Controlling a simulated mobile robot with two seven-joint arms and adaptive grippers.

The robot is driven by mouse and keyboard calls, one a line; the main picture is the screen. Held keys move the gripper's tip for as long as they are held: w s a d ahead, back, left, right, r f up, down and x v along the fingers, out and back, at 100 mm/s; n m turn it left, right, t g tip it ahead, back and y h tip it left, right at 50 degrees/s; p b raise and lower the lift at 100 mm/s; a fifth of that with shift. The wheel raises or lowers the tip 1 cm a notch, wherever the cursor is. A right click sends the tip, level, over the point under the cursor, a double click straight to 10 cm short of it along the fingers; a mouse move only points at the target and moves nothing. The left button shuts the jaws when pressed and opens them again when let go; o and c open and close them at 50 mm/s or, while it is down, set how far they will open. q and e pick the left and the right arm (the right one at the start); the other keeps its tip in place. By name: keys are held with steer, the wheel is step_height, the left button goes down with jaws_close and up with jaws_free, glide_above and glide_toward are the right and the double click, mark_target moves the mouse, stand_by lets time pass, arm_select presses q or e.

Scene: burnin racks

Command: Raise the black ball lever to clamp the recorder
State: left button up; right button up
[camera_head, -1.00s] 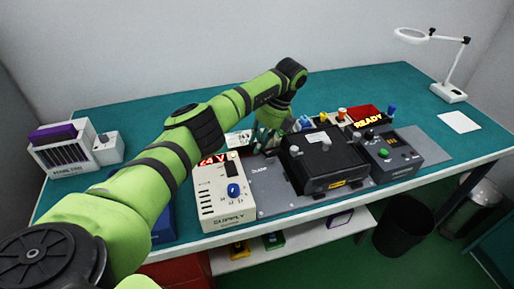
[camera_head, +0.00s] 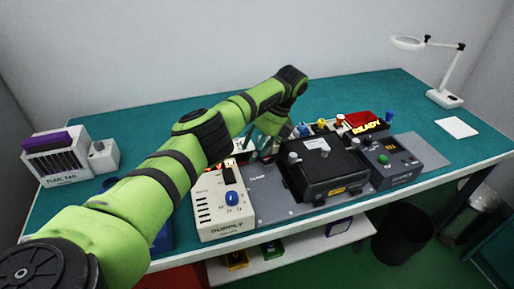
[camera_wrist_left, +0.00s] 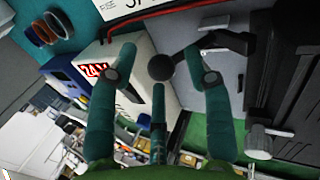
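The recorder (camera_head: 318,172) is a black box lying on the grey plate (camera_head: 272,205) in the head view. Its dark side also shows at the right of the left wrist view (camera_wrist_left: 292,75). The black ball lever (camera_wrist_left: 160,67) shows in the left wrist view, its ball at the end of a dark arm running right. My left gripper (camera_head: 264,146) is beside the recorder's back left corner in the head view. In the wrist view its teal fingers (camera_wrist_left: 161,68) are spread apart, with the ball between their tips. I cannot tell whether a finger touches it. My right gripper is out of view.
The cream supply box (camera_head: 224,205) stands left of the plate. A dark control box (camera_head: 388,162) with a green button stands right of the recorder. Small coloured parts and a red bin (camera_head: 361,119) are behind. A magnifier lamp (camera_head: 443,97) stands far right.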

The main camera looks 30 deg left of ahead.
arm_select(q)
steer(key=shift+d, duration=0.1)
steer(key=shift+w+d+r, duration=0.15)
steer(key=shift+r, duration=0.3)
step_height(320, 180, up, 9)
steer(key=shift+a, duration=0.2)
steer(key=shift+r, duration=0.1)
steer(key=shift+c, duration=0.4)
